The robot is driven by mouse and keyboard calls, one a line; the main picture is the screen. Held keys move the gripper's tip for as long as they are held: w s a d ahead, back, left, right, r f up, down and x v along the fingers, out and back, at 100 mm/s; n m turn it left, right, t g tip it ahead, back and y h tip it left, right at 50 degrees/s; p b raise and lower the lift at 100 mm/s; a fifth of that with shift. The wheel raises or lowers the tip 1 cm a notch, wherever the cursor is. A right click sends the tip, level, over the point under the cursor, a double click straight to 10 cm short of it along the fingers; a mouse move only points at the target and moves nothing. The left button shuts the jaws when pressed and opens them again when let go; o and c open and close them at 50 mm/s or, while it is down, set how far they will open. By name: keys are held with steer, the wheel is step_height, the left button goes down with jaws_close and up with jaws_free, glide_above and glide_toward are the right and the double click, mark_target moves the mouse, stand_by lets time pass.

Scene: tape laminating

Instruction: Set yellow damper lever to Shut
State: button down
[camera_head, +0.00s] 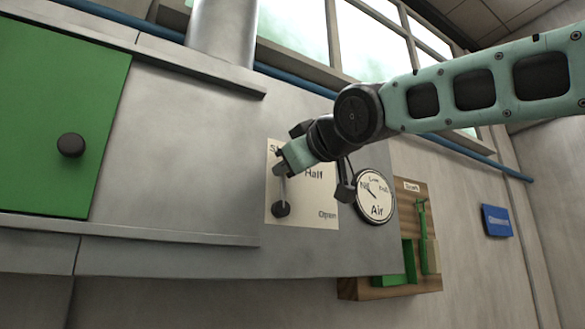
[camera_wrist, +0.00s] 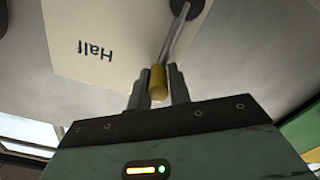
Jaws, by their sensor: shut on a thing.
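The damper lever has a thin metal rod (camera_head: 284,190) rising from a dark round pivot (camera_head: 281,210) on a cream label plate (camera_head: 300,212). In the wrist view its yellow knob (camera_wrist: 158,84) sits between the two fingers of my gripper (camera_wrist: 158,90), which is shut on it. In the head view my gripper (camera_head: 282,168) is at the plate's upper left and hides the knob. The lever points nearly straight up, toward the partly covered label starting with "S". "Half" is right of the gripper and "Open" is at the plate's lower right.
A round "Air" dial (camera_head: 376,197) is just right of the plate, close under my arm. Further right is a wooden board (camera_head: 429,250) with green parts and a blue sign (camera_head: 496,221). A green door (camera_head: 60,120) with a black knob is at left.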

steer(key=shift+w+f, duration=0.15)
steer(key=shift+f, duration=0.15)
steer(key=c, duration=1.3)
jaws_free()
steer(key=shift+r, duration=0.15)
steer(key=shift+b+v, duration=3.2)
steer(key=shift+v, duration=5.6)
